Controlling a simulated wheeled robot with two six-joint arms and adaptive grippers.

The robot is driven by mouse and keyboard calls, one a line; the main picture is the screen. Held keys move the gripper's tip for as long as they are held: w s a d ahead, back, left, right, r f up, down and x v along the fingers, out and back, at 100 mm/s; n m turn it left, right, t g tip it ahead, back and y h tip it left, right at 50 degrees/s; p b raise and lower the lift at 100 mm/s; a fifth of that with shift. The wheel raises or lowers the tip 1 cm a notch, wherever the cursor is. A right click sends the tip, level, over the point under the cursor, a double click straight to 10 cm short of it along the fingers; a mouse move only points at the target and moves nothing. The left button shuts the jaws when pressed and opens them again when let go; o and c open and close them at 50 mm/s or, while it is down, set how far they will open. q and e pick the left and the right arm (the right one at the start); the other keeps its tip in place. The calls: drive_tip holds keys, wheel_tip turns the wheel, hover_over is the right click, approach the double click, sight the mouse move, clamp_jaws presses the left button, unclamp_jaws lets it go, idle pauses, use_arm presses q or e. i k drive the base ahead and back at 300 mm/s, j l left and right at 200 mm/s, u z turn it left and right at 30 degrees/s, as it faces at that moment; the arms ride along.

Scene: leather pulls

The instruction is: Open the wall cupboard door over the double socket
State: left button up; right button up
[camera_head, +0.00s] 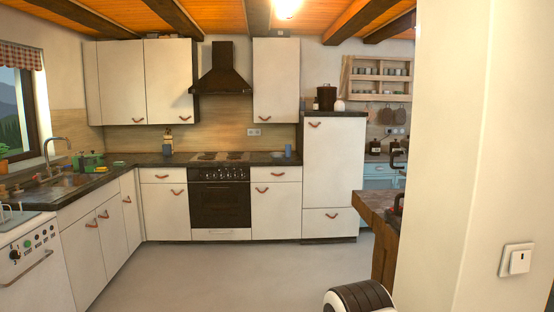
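The white wall cupboard door (275,80) right of the range hood is shut. Its small brown leather pull (291,119) hangs near the lower right corner. The double socket (253,132) is on the wood-toned backsplash below, near the line of the cupboard's left edge. Neither of my grippers shows in the head view, so whether they are open or shut is hidden.
A dark range hood (221,75) hangs left of the cupboard. A tall white cabinet (333,165) stands to its right. The dark worktop (265,158) runs below. Grey floor (220,275) is clear ahead. A pale wall (455,150) and wooden table (378,215) block the right.

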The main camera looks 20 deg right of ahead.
sight(276, 61)
drive_tip(key=z, duration=0.35)
drive_tip(key=i+z, duration=0.15)
drive_tip(key=i, duration=5.45)
drive_tip(key=l, duration=0.1)
